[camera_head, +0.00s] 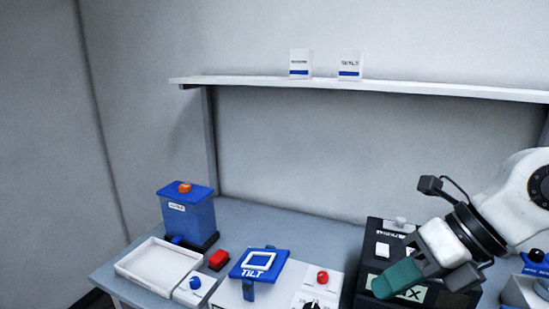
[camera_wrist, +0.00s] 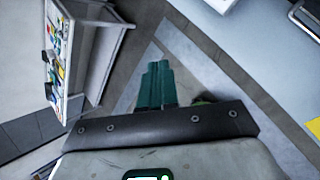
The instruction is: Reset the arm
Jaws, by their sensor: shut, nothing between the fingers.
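My arm comes in from the right edge in the head view. My gripper (camera_head: 386,285) has green fingers and hangs in front of the black box at the right of the bench, covering part of it. In the wrist view my gripper (camera_wrist: 157,66) shows its green fingers together, with nothing between them. Below the fingers in that view are grey floor and a pale strip. I cannot tell from the head view how far the fingertips are from the black box (camera_head: 372,235).
The bench holds a white tray (camera_head: 120,266), a blue box (camera_head: 190,220), a red button (camera_head: 219,259), a blue TILT plate (camera_head: 240,270) and a panel with a red knob (camera_head: 322,277). A shelf (camera_head: 430,88) carries two small white boxes. A rack (camera_wrist: 82,60) stands left in the wrist view.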

